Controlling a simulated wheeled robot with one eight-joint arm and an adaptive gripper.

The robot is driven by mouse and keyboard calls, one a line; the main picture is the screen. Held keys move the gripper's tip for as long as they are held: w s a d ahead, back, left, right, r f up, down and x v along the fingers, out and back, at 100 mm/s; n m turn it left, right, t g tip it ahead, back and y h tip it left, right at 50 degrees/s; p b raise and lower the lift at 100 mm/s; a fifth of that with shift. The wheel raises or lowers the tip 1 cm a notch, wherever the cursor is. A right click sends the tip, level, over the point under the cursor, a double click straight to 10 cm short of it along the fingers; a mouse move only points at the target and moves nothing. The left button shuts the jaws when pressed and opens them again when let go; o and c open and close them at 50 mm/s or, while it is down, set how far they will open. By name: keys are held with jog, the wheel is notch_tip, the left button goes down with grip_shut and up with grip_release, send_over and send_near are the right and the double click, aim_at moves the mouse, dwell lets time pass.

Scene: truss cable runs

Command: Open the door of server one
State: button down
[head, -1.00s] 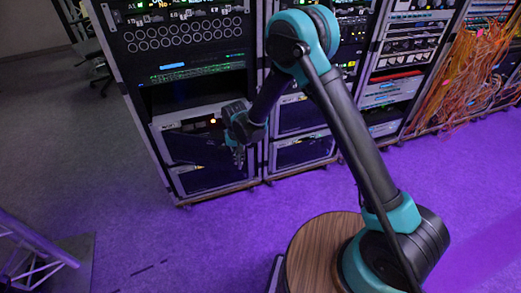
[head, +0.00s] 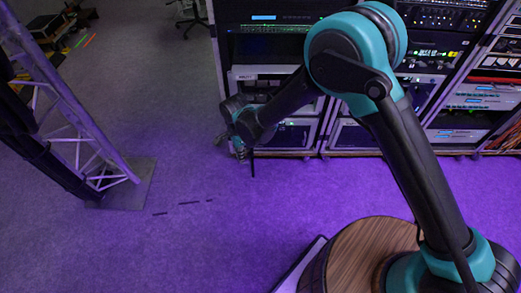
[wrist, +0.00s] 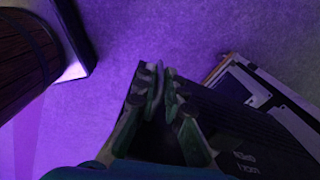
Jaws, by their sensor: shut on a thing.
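My gripper (head: 240,150) is low in front of the leftmost rack (head: 270,72) in the head view. In the head view a thin dark upright strip (head: 252,165) beside the fingers may be the panel seen edge-on. My wrist and forearm cover part of the rack's lower front.
More racks (head: 440,90) stand to the right. A metal truss (head: 85,130) on a flat base plate (head: 125,188) stands at the left. A chair (head: 190,15) is at the back.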

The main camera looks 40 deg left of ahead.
jog(key=shift+s+a, duration=1.8)
jog(key=shift+a, duration=0.15)
jog(key=c, duration=1.6)
grip_release()
notch_tip(320, 180, up, 12)
